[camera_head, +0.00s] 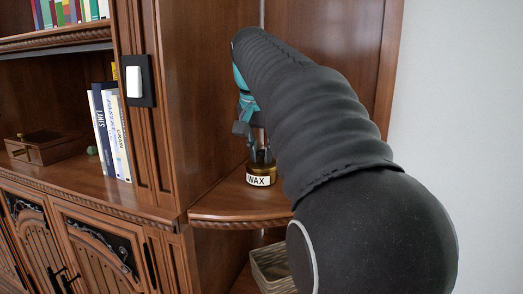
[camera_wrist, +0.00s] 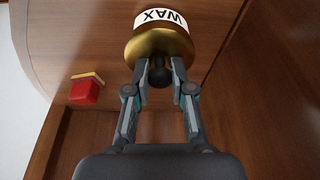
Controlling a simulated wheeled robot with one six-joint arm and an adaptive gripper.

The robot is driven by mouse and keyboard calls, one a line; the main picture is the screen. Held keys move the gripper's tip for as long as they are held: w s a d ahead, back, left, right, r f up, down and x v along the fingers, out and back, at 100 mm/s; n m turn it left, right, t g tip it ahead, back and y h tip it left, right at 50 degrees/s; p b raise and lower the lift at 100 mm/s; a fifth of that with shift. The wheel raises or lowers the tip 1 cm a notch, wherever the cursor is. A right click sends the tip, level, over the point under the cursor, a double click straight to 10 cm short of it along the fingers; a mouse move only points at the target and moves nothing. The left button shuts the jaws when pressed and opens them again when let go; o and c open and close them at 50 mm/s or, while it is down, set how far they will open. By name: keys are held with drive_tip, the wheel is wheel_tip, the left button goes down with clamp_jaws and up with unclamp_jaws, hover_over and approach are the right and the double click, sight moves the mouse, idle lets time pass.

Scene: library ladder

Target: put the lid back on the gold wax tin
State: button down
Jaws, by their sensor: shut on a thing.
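The gold wax tin (camera_head: 261,170), with a white WAX label, stands on the rounded corner shelf in the head view. In the wrist view the tin's label (camera_wrist: 162,18) is upside down at the top edge. The gold lid (camera_wrist: 158,43) with a dark knob (camera_wrist: 160,76) shows below the label, at or just over the tin. My gripper (camera_wrist: 160,72) is shut on the knob, one finger on each side. It also shows right above the tin in the head view (camera_head: 261,156). I cannot tell whether the lid sits fully on the tin.
A red object with a tan top (camera_wrist: 86,90) is left of the gripper in the wrist view. The corner shelf (camera_head: 222,207) has bare room left of the tin. A cabinet side panel stands close by. A woven basket (camera_head: 272,268) is below the shelf.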

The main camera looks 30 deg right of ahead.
drive_tip(key=shift+c, duration=2.2)
unclamp_jaws()
drive_tip(key=shift+r+p, duration=0.85)
drive_tip(key=shift+r, duration=2.65)
clamp_jaws()
